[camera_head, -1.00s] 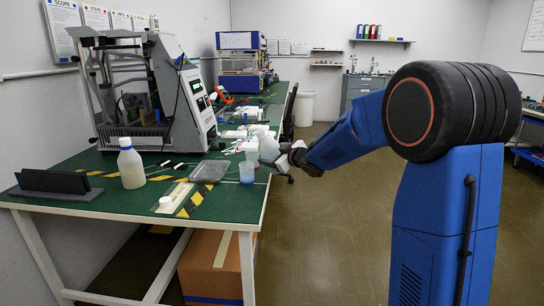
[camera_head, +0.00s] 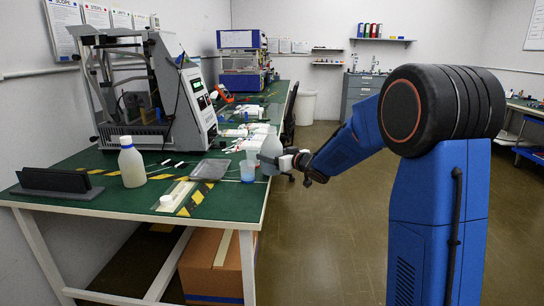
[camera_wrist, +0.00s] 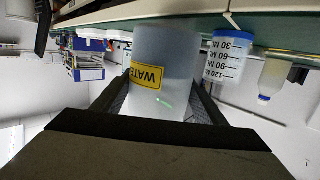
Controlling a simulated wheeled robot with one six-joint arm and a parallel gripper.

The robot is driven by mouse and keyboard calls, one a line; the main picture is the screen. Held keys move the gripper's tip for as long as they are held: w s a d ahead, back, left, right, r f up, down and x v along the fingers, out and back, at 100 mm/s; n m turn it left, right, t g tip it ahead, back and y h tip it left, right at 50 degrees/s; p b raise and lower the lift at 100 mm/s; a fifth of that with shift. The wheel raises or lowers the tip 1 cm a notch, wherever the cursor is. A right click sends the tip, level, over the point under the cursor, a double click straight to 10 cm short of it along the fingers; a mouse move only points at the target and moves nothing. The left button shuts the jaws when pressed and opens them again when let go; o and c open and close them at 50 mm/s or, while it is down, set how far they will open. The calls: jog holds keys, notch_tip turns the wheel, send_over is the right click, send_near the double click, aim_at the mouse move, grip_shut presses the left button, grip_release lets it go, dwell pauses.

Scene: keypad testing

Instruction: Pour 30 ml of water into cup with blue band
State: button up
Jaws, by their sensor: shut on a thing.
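My gripper (camera_head: 282,162) is shut on a translucent white bottle (camera_head: 271,150). The bottle stands upright just right of the cup, at the table's right edge. In the wrist view the bottle (camera_wrist: 165,72), with a yellow WATER label (camera_wrist: 146,75), is between my gripper's fingers (camera_wrist: 165,100). I cannot tell whether its base touches the table. The clear cup with a blue band (camera_head: 247,172) stands on the green table. In the wrist view the cup (camera_wrist: 224,60) shows ml marks beside the bottle, apart from it. Its water level is unclear.
A dark stand (camera_head: 53,182), a grey pad (camera_head: 211,169) and a small white lid (camera_head: 167,201) lie nearby. A testing machine (camera_head: 160,90) stands behind. The floor right of the table is open.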

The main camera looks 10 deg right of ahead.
aim_at(272, 145)
jog(key=shift+r, duration=2)
